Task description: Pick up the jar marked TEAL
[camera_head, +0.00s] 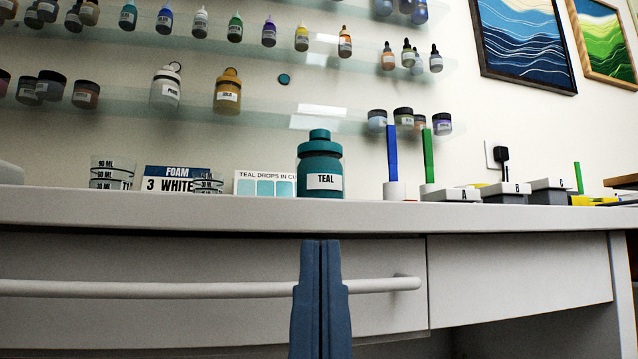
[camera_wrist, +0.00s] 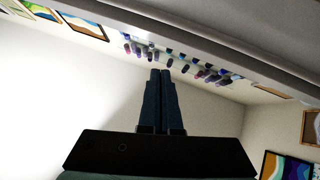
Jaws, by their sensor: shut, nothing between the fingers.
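The teal jar (camera_head: 320,168) stands upright on the counter top near its front edge, lid on, with a white label reading TEAL facing me. My gripper (camera_head: 321,245) is in front of the counter drawer, below the counter edge and below the jar in the picture. Its two blue fingers are shut together with nothing between them. In the wrist view my gripper (camera_wrist: 160,72) also shows shut. The jar cannot be made out in the wrist view.
The counter edge (camera_head: 150,210) and a drawer handle (camera_head: 150,289) lie near my gripper. Left of the jar are a colour card (camera_head: 264,184), a FOAM sign (camera_head: 176,179) and measuring cups (camera_head: 110,174). Right of it stand blue (camera_head: 392,155) and green (camera_head: 428,157) upright sticks.

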